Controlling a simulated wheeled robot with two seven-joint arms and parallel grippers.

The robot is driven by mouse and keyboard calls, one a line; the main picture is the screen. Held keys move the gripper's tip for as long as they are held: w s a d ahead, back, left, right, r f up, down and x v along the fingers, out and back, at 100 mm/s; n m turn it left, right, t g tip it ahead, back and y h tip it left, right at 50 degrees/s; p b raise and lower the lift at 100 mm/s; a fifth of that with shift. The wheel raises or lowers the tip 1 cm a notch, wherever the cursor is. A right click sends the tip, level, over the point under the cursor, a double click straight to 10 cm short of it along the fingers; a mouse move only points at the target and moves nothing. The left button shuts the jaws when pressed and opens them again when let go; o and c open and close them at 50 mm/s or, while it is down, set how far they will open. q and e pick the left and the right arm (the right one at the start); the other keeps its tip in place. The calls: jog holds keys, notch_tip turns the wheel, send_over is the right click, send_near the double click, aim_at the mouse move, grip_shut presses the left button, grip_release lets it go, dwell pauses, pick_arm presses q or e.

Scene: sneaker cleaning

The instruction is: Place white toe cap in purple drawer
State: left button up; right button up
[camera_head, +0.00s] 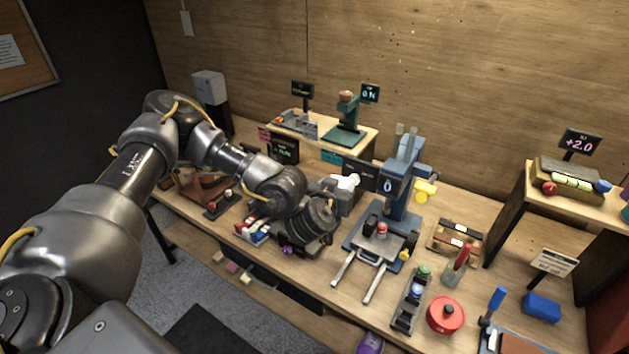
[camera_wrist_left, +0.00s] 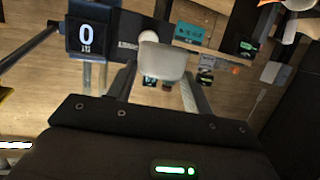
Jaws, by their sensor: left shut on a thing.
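The white toe cap (camera_head: 348,181) is in my left gripper (camera_head: 345,190), raised over the workbench left of the blue press stand. In the left wrist view the pale cap (camera_wrist_left: 162,62) sits between the two fingers (camera_wrist_left: 158,85), which are shut on it. I cannot pick out a purple drawer for sure. Small coloured blocks (camera_head: 232,267) show along the bench's front edge, beside a dark panel or drawer. A purple item (camera_head: 370,344) shows at the bottom edge, only partly visible. My right gripper is not in view.
The blue press stand (camera_head: 403,185) stands close right of my gripper. A raised wooden shelf (camera_head: 350,147) stands behind. My left arm hides part of the bench.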

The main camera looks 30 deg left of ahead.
pick_arm(q)
jog(key=s+d+m+h+b, duration=0.2)
jog(key=s+d+h+b, duration=0.1)
jog(key=s+d+b, duration=0.25)
jog(key=a+f+b, duration=0.1)
jog(key=s+a+f+b, duration=0.1)
jog(key=a+b, duration=0.1)
jog(key=shift+y, duration=0.4)
